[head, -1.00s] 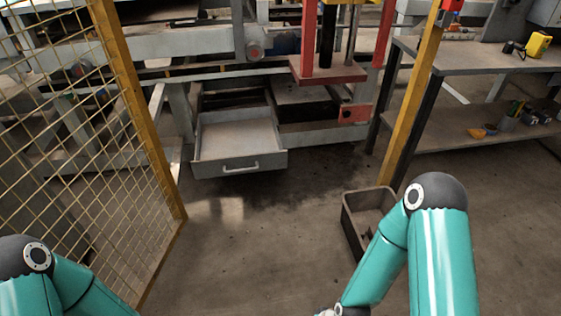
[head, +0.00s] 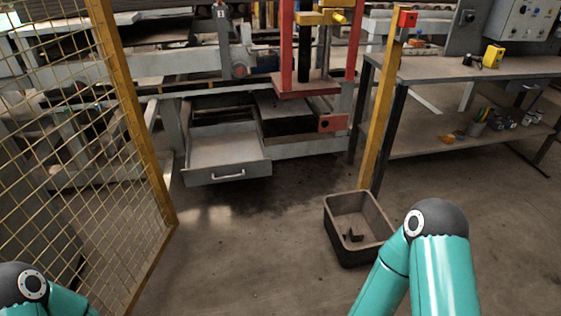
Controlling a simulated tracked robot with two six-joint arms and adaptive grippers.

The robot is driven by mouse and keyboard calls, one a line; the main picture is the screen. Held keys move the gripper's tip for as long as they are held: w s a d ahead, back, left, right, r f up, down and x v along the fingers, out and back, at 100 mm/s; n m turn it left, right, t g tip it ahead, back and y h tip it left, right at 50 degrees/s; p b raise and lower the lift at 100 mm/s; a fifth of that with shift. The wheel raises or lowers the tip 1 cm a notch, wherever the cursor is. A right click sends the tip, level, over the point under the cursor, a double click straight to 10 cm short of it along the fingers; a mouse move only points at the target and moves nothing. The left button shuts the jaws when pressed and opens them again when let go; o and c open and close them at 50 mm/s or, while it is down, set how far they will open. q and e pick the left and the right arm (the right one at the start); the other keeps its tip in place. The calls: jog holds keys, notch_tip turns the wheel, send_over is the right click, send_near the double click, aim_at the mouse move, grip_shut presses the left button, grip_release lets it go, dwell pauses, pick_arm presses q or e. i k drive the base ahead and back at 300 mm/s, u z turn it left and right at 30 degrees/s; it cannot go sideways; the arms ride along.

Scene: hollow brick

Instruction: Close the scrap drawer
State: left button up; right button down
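The scrap drawer (head: 228,175) is a grey metal drawer low on the machine, left of the picture's middle. It is pulled out toward me, with a light handle on its front face. Its inside looks empty. No gripper is at the drawer. Only teal links of my two arms show, at the lower left and lower right edges. Both grippers are out of the picture.
A dark bin (head: 335,232) with a small piece inside stands on the floor to the right. A yellow mesh fence (head: 75,130) stands left, a yellow post (head: 384,110) and workbench (head: 450,66) right. Floor before the drawer is clear.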

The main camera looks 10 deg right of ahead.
aim_at(233, 152)
jog(key=z, duration=0.4)
jog(key=i, duration=1.6)
jog(key=u, duration=0.45)
